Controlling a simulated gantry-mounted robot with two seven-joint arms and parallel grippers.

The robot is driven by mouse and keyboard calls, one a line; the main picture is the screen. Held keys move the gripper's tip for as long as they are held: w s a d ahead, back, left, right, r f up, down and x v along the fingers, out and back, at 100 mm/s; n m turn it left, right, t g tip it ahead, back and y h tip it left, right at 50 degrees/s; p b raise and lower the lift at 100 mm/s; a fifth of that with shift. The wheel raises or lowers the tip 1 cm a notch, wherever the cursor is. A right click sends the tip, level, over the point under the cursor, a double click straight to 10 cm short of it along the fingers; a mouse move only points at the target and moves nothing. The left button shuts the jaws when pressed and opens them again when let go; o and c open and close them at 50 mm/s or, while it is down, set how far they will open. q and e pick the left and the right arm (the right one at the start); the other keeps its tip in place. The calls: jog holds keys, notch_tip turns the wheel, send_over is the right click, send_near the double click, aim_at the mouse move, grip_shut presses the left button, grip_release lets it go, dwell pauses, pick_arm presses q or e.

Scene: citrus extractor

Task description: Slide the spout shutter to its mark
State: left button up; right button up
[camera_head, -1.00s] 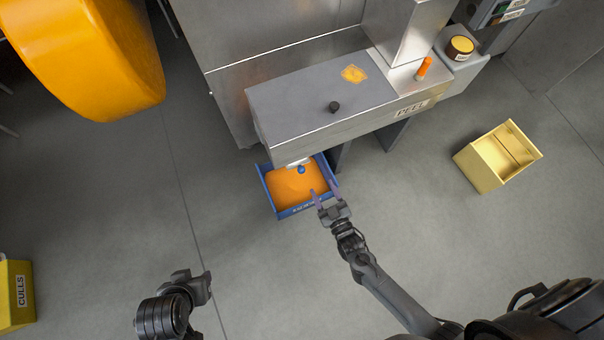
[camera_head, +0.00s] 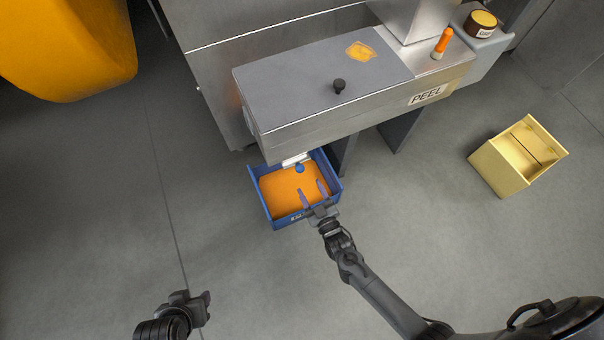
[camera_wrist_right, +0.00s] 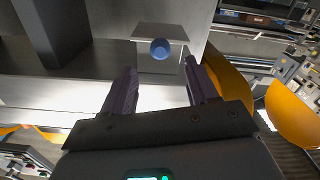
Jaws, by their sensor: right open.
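The spout shutter (camera_head: 296,159) is a pale metal plate with a blue knob (camera_head: 299,168) at the lower front end of the machine's grey spout, above the blue bin. In the right wrist view the shutter plate (camera_wrist_right: 173,36) and its round blue knob (camera_wrist_right: 160,49) are ahead of the fingers, apart from them. My right gripper (camera_head: 313,190) is open and empty, its two purple fingers over the bin and pointing toward the knob. My left gripper (camera_head: 192,306) is at the lower left, far from the shutter; its fingers are unclear. No mark for the shutter can be made out.
A blue bin (camera_head: 256,192) full of orange material stands under the spout. The PEEL housing (camera_head: 320,85) overhangs it, with dark legs (camera_head: 400,130) on its right. A yellow box (camera_head: 497,168) stands on the floor at right. Open floor lies left of the bin.

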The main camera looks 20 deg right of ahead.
aim_at(301, 172)
jog(key=w+b, duration=0.3)
jog(key=w, duration=0.3)
jog(key=shift+w+a+f, duration=0.15)
jog(key=shift+w, duration=0.65)
jog(key=c, duration=0.5)
grip_shut()
